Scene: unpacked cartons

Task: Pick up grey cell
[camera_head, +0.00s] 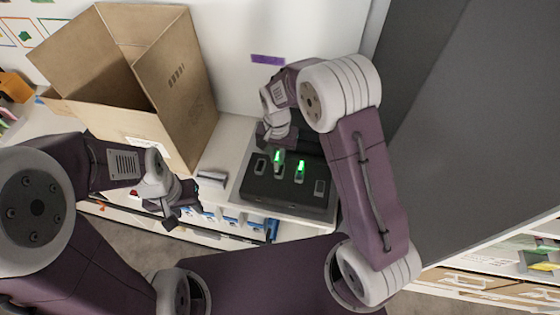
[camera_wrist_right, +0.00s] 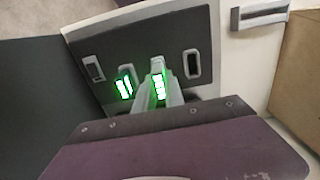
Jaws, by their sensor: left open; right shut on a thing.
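A dark charging dock (camera_head: 285,190) lies on the white shelf, with a row of slots. Two grey cells with lit green marks stand in its middle slots. My right gripper (camera_head: 277,146) is shut on the left one of them, the grey cell (camera_head: 277,158). In the right wrist view this cell (camera_wrist_right: 158,86) shows between the fingers, which hide part of it; I cannot tell whether it is clear of its slot. The other green-lit cell (camera_head: 300,170) stands beside it, also in the right wrist view (camera_wrist_right: 124,88). My left gripper (camera_head: 178,213) is open and empty, left of the dock.
An open cardboard box (camera_head: 190,110) stands on the shelf left of the dock. A small grey holder (camera_head: 211,178) lies between box and dock. The outer dock slots (camera_wrist_right: 193,65) look empty. A dark grey panel (camera_head: 440,100) rises at the right.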

